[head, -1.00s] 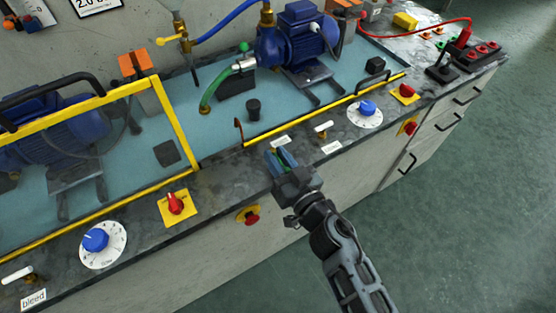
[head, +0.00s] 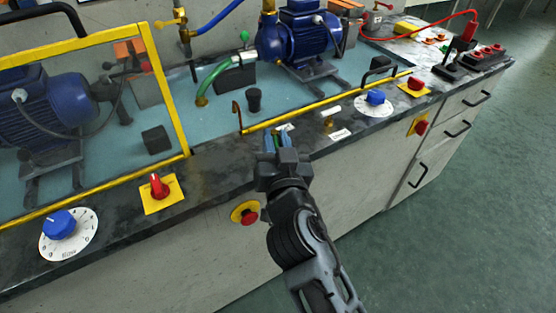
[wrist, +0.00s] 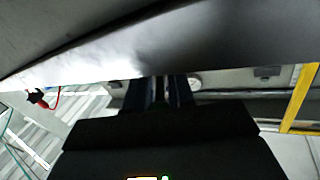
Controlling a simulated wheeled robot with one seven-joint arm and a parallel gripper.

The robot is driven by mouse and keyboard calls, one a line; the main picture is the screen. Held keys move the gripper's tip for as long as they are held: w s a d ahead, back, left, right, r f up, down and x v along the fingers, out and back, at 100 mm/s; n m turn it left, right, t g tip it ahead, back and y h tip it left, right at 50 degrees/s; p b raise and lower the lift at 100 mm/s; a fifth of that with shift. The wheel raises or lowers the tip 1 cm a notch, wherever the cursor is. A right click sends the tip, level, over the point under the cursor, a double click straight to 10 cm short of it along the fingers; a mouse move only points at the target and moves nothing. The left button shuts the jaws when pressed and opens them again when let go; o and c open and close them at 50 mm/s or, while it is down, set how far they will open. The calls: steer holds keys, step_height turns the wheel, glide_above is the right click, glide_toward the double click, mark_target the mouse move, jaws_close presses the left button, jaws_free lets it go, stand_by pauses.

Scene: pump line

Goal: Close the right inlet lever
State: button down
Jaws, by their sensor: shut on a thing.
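My gripper (head: 276,142) is at the front edge of the bench, in front of the right pump's tray. Its fingers are shut on a small greenish thing, which I take to be the right inlet lever; the fingers hide most of it. The lever's exact angle cannot be told.
A white-handled lever (head: 329,112) and a blue dial (head: 375,97) stand to the right. A red knob on a yellow plate (head: 160,188) is to the left. A red stop button (head: 249,217) is on the front panel. A yellow rail (head: 330,105) runs behind.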

steer(key=shift+a+f+m+h+b, duration=0.2)
steer(key=shift+m+h+b, duration=0.5)
steer(key=shift+b, duration=1.3)
steer(key=shift+a+f+m+h+b, duration=0.15)
steer(key=shift+m+h+b, duration=0.25)
steer(key=shift+h+b, duration=1.1)
steer(key=b, duration=0.2)
steer(key=shift+r+m+b, duration=0.2)
steer(key=shift+m+b, duration=0.2)
steer(key=shift+a+r+m+h+b, duration=0.15)
steer(key=shift+m+h+b, duration=0.75)
steer(key=shift+h+b, duration=0.65)
steer(key=c, duration=1.2)
jaws_free()
steer(key=shift+s, duration=0.1)
steer(key=v, duration=0.7)
steer(key=shift+s, duration=0.35)
steer(key=shift+a, duration=0.1)
steer(key=shift+c, duration=0.4)
